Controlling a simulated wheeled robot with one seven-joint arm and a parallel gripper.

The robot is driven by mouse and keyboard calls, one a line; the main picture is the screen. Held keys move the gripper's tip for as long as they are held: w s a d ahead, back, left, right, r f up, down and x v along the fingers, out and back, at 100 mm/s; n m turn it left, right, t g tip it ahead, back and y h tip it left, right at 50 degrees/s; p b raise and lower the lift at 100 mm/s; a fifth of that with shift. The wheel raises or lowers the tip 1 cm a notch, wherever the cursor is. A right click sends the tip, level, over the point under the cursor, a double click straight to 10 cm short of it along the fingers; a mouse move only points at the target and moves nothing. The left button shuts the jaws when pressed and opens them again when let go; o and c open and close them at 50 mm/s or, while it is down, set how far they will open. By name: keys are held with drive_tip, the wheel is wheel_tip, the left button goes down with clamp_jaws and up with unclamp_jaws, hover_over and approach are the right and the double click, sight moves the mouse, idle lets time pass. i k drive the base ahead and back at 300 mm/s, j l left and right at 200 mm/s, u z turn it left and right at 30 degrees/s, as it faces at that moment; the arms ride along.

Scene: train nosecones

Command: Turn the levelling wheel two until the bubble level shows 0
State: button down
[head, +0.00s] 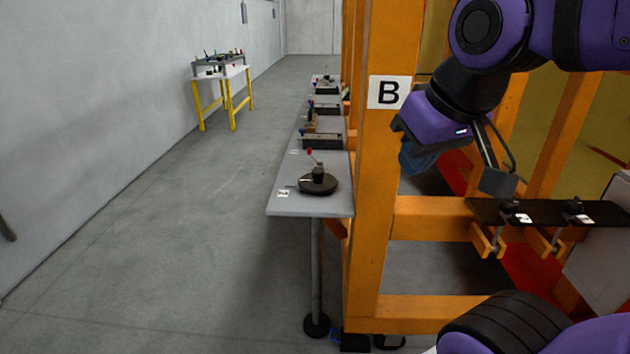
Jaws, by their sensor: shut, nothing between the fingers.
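A dark plate (545,208) lies across the orange frame at the right in the head view. A white label sits beside each, too small to read, so I cannot tell which is wheel two. No bubble level or reading can be made out. My gripper (418,160) is the blue end below my purple wrist. It is shut and empty, up and left of the plate, apart from the knobs. Its fingertips are not clear.
An orange post (382,200) with a B sign (389,92) stands left of the plate. A long grey bench (308,204) with several tools and parts runs away beyond it. A yellow-legged table (235,73) stands far back.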

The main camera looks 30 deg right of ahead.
sight(317, 182)
drive_tip(key=i+j+u, duration=0.9)
drive_tip(key=i+u, duration=0.15)
drive_tip(key=u, duration=0.15)
drive_tip(key=i+u, duration=0.4)
drive_tip(key=i+z, duration=0.35)
drive_tip(key=i, duration=0.15)
drive_tip(key=i+j+z, duration=0.15)
drive_tip(key=i+z, duration=0.15)
drive_tip(key=i, duration=0.15)
drive_tip(key=i+l+z, duration=0.2)
drive_tip(key=i+z, duration=0.2)
drive_tip(key=i, duration=0.15)
drive_tip(key=i+z, duration=0.4)
drive_tip(key=i+j+z, duration=0.15)
drive_tip(key=i+z, duration=0.25)
drive_tip(key=i, duration=0.25)
drive_tip(key=i+z, duration=0.85)
drive_tip(key=i+j+z, duration=0.2)
drive_tip(key=z, duration=0.25)
drive_tip(key=i+j+z, duration=0.9)
drive_tip(key=i+z, duration=0.1)
drive_tip(key=z, duration=1.1)
